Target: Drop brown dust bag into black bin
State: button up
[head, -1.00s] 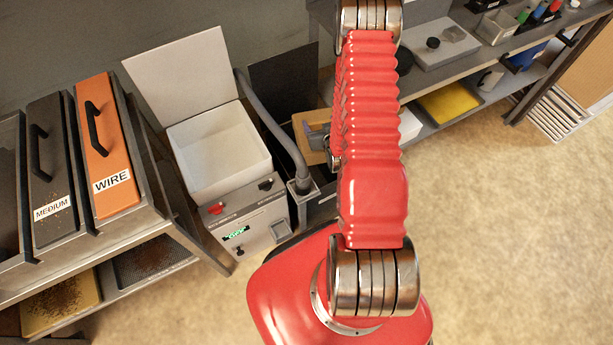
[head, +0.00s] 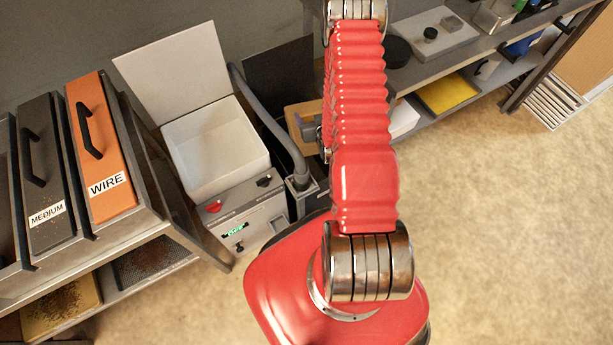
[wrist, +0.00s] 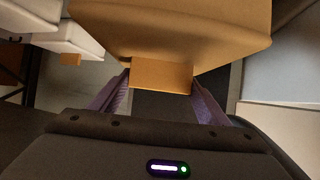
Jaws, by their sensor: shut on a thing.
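The brown dust bag (wrist: 172,30) looks like a boxy tan block with a narrower tab at its near end. It fills the top middle of the wrist view. My gripper (wrist: 159,82) is shut on that tab, with a purple finger on each side. In the head view, part of the brown bag (head: 301,116) shows just left of my red arm, beside the grey hose; my arm hides the rest. A dark upright panel (head: 283,75) stands behind it; I cannot tell whether it belongs to the black bin. The bin's opening is not clearly visible.
A light grey machine (head: 215,150) with an open lid and empty white cavity stands left of the hose (head: 262,115). A rack with an orange WIRE tray (head: 100,140) and a dark MEDIUM tray (head: 42,170) is at far left. A shelf bench is at upper right; the right floor is clear.

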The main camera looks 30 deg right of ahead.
jog(key=shift+f, duration=2.2)
jog(key=o, duration=1.7)
jog(key=shift+c, duration=0.2)
jog(key=o, duration=0.5)
jog(key=shift+f, duration=0.1)
jog(key=shift+s, duration=0.1)
jog(key=v, duration=1.3)
jog(key=shift+s+r, duration=0.2)
jog(key=shift+s, duration=0.05)
jog(key=shift+a, duration=0.15)
